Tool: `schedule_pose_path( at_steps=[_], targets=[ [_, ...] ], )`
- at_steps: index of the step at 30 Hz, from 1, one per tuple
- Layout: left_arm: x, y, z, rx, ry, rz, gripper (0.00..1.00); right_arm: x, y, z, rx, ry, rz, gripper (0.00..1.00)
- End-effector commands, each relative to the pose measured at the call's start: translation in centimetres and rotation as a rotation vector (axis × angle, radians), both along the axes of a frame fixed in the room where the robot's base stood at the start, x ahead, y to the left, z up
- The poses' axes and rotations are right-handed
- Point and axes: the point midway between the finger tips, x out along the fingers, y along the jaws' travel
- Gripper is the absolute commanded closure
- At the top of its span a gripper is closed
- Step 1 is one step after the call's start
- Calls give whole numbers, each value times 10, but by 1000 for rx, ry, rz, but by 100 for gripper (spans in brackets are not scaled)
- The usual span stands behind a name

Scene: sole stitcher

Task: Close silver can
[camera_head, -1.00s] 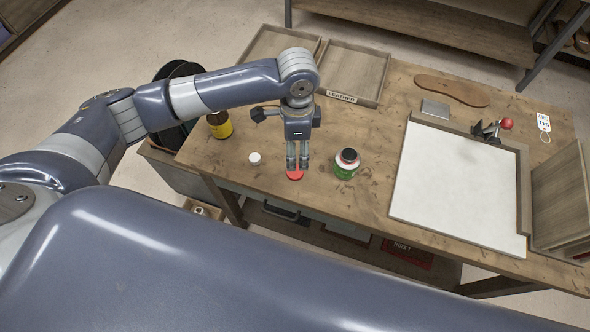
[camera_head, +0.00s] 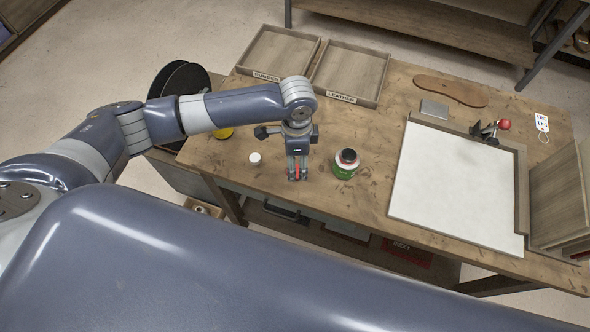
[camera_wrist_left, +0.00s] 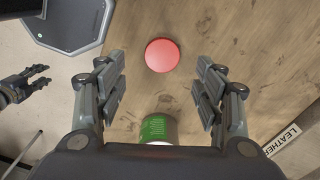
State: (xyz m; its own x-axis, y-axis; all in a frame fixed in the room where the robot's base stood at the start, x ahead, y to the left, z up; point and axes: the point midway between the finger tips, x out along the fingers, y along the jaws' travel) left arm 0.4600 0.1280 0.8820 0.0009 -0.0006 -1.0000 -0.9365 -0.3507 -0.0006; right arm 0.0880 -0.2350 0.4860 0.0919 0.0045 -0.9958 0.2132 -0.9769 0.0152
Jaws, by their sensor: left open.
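A round red lid (camera_wrist_left: 162,55) lies flat on the wooden table. In the head view, a sliver of the lid (camera_head: 297,169) shows between my left gripper's fingers. My left gripper (camera_head: 298,176) points down over it, open and empty, its fingers (camera_wrist_left: 162,72) apart on either side of the lid in the wrist view. The can (camera_head: 345,164), with a green label and dark top, stands upright right of the gripper. It also shows, partly cut off by the gripper body, in the wrist view (camera_wrist_left: 158,129). My right gripper (camera_wrist_left: 42,76) appears at the left of the wrist view, its fingers apart.
A small white cap (camera_head: 254,158) lies left of the gripper. A yellow can (camera_head: 223,133) is partly hidden by my arm. Two trays (camera_head: 345,72) stand at the back, and a white board (camera_head: 450,190) lies right.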

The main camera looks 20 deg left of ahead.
Motion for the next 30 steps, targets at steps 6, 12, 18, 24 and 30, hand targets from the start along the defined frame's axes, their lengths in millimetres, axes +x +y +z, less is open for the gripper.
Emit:
schedule_pose_path(
  at_steps=[6,12,18,24,30],
  targets=[
    [1,5,-28,4,4,2,37,0,-2,15,-2,0,1,60],
    [1,4,-48,2,2,0,37,0,-2,16,-3,0,1,60],
    [1,4,-49,1,1,0,37,0,-2,16,-2,1,1,60],
    [1,4,-49,1,1,0,47,0,-2,16,-2,1,1,60],
    [1,4,-49,2,2,0,69,0,-2,16,-2,1,0,60]
  ],
)
